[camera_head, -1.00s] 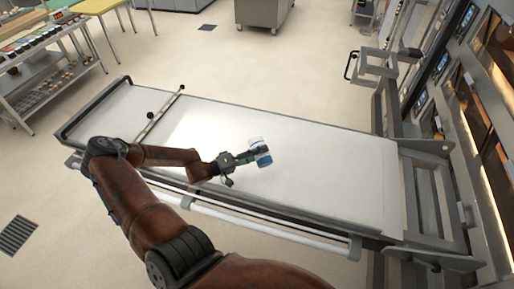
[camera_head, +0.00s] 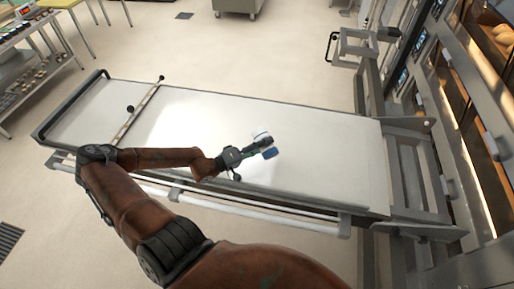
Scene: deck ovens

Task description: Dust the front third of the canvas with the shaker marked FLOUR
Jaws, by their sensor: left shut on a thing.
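The canvas (camera_head: 330,155) is a long pale sheet on a wheeled loader frame, lying across the middle of the view with its right end near the ovens. My left gripper (camera_head: 262,144) is shut on a shaker (camera_head: 269,154), a small container with a white end and a blue end. The shaker is over the middle of the canvas, apart from it as far as I can see. Its blue end points down towards the near edge. Its marking cannot be read, and the gripper hides its middle. No flour shows clearly on the pale canvas. My right gripper is not in view.
A dark-ended crossbar (camera_head: 138,110) spans the canvas near its left end. A rail (camera_head: 250,210) runs along the near side. Deck ovens (camera_head: 480,150) stand close on the right. A shelf rack (camera_head: 35,65) is at the upper left. The floor behind the canvas is open.

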